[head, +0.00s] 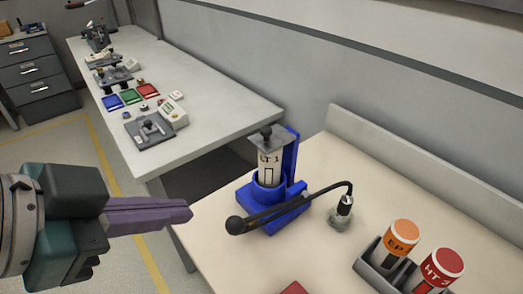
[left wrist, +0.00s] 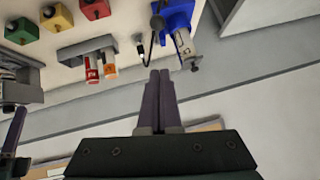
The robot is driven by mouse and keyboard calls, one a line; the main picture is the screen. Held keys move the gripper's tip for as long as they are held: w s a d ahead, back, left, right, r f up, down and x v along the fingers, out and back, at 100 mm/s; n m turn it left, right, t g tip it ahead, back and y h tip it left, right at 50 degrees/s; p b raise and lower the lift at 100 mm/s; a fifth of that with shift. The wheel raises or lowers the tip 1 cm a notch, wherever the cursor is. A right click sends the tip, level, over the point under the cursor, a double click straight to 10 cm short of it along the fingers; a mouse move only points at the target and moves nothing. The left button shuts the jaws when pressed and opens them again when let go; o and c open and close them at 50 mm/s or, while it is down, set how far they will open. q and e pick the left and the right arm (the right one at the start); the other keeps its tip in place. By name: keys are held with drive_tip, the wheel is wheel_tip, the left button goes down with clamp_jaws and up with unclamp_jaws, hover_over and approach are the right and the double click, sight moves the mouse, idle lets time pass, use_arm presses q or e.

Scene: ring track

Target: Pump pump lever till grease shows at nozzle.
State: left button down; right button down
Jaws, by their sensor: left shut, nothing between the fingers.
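The grease pump (head: 268,205) is a blue stand on the near table, holding a white cartridge (head: 268,165) marked "LT 1". Its black pump lever (head: 238,224) ends in a ball knob at the front left. Grease at the nozzle is too small to tell. My left gripper (head: 190,212) is shut and empty, left of the lever knob and apart from it. The pump also shows in the left wrist view (left wrist: 178,18). A purple finger of my right gripper (left wrist: 14,130) shows there at the left edge.
A rack (head: 365,262) with orange "EP" and red "HT" cartridges stands at the right. Red, green and yellow blocks (left wrist: 58,18) lie beyond it in the wrist view. Another bench (head: 215,100) with coloured trays stands behind left. A low wall (head: 420,160) edges the table.

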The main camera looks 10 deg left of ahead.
use_arm(q)
drive_tip(key=shift+w, duration=0.1)
drive_tip(key=s+a+f+b+x, duration=0.1)
drive_tip(key=f+x, duration=0.1)
drive_tip(key=x, duration=1)
drive_tip(key=shift+f+b, duration=0.3)
drive_tip(key=shift+a, duration=0.15)
